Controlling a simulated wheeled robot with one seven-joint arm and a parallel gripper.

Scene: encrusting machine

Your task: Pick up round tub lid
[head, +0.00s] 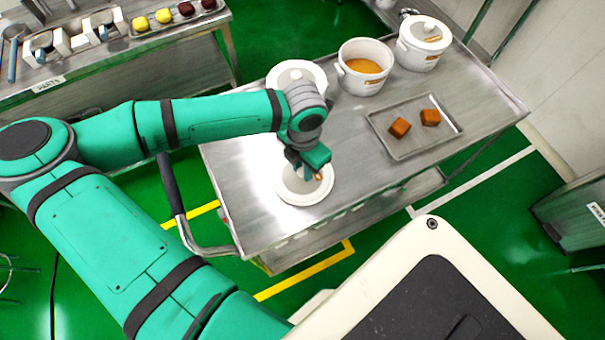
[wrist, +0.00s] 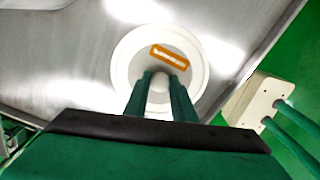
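The round tub lid (head: 291,194) is a white disc with a raised rim, near the front left of the metal cart. It also shows in the wrist view (wrist: 124,62), with an orange label near its centre. My gripper (head: 308,178) points down over the lid's middle. In the wrist view, the two green fingers (wrist: 160,76) stand close together on either side of the pale central knob. I cannot tell whether they press on it. The knob is partly hidden by the fingers. The lid looks flat and low at the cart top, but any small gap beneath is not visible.
On the cart (head: 240,185) are a white tub (head: 287,70) partly behind my wrist, an open tub (head: 365,85) with orange contents, a lidded tub (head: 410,58), and a tray (head: 402,150) with two brown blocks. A side table (head: 185,65) stands back left.

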